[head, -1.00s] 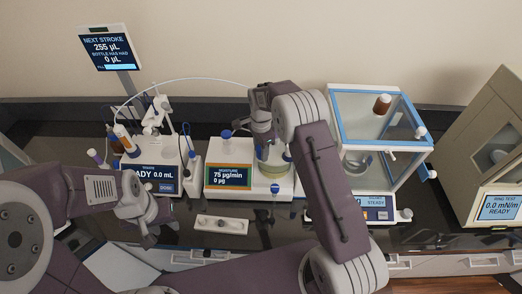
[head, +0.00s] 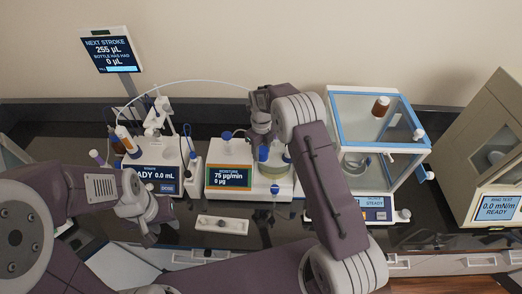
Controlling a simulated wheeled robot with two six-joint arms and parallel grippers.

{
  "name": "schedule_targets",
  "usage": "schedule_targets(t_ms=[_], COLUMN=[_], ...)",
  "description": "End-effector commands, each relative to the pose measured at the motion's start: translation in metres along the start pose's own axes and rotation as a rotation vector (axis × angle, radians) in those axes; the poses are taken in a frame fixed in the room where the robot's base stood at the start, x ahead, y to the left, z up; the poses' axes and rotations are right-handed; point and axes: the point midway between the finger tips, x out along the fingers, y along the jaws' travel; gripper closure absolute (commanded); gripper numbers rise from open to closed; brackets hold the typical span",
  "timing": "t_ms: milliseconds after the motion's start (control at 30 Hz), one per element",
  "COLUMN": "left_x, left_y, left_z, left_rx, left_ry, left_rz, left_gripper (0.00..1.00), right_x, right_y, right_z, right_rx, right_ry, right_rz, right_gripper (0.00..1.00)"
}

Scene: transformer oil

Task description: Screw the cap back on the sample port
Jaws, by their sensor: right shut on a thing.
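The moisture titrator (head: 229,178) stands in the middle with its glass vessel (head: 274,171) at its right side. My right gripper (head: 263,145) comes down over the vessel top and is shut on a small blue cap (head: 263,154). The sample port is hidden by the gripper and cap, so I cannot tell whether the cap is seated or just above it. My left gripper (head: 149,234) points down over the dark bench at the lower left, in front of the dosing unit. Its fingers are too small and dark to tell open from shut.
A white tray (head: 240,225) with small items lies in front of the titrator. The dosing unit (head: 165,172) stands left, and a glass balance enclosure (head: 337,120) with a brown-bodied bottle (head: 381,108) on top stands right. A ring tester (head: 496,207) is at far right.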

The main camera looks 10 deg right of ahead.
Motion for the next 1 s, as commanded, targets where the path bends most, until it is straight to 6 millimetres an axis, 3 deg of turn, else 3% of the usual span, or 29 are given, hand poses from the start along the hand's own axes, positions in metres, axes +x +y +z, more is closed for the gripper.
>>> schedule_targets(t_ms=[133, 367, 400, 467, 767, 1000], left_x=[-0.0019, -0.0016, -0.0016, -0.0016, -0.0017, -0.0040], left_y=[0.0000, 0.0000, 0.0000, 0.0000, 0.0000, 0.0001], left_z=[-0.0002, -0.0002, -0.0002, -0.0002, -0.0002, -0.0004], left_rx=[0.000, 0.000, 0.000, 0.000, 0.000, 0.000], left_ry=[0.000, 0.000, 0.000, 0.000, 0.000, 0.000], left_rz=[0.000, 0.000, 0.000, 0.000, 0.000, 0.000], left_gripper=[0.64, 0.64, 0.64, 0.64, 0.64, 0.64], right_x=[-0.0003, 0.0000, 0.0000, 0.0000, 0.0001, -0.0001], right_y=[-0.0016, -0.0019, -0.0018, -0.0018, -0.0016, 0.0009], right_z=[0.0000, 0.0000, 0.0000, 0.0000, -0.0001, 0.0002], right_rx=[0.258, 0.295, 0.295, 0.294, 0.283, -0.166], right_ry=[-0.001, -0.001, -0.001, -0.001, -0.001, -0.001], right_rz=[0.000, 0.000, 0.000, 0.000, 0.000, -0.001], right_gripper=[1.00, 1.00, 0.50, 0.34, 0.33, 0.33])
